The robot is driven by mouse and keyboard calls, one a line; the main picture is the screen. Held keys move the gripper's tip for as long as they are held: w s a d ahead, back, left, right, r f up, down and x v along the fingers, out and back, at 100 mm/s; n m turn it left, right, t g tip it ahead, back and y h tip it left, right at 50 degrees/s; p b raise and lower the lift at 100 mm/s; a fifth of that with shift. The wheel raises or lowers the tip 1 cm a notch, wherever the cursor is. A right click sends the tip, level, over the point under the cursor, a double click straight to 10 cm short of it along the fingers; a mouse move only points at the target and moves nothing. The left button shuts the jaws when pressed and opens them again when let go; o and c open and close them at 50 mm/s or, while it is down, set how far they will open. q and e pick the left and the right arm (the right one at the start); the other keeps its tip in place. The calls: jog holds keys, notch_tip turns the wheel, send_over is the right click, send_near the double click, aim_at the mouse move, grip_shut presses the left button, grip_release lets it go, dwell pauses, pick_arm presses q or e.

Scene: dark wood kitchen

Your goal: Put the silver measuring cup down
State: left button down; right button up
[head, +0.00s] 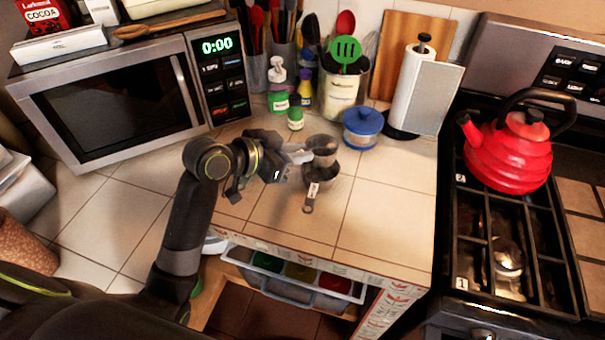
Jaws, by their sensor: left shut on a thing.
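A silver measuring cup (322,144) is at the tip of my left gripper (287,157), over the tiled counter. The gripper is shut on its handle, and the bowl points right. A second, darker measuring cup (322,171) is just below it in the picture, its handle pointing toward the counter's front edge. The two cups overlap in view, so I cannot tell whether they touch or how high the held cup is. My right gripper is not in view.
A microwave (115,100) is at left; the stove with a red kettle (508,152) is at right. Counter tiles (385,215) right of the cups are clear.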

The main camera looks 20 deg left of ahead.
pick_arm(q)
notch_tip(320, 180, down, 7)
jog(key=c, duration=1.6)
grip_release()
jog(key=shift+f, duration=0.1)
jog(key=shift+o, duration=0.2)
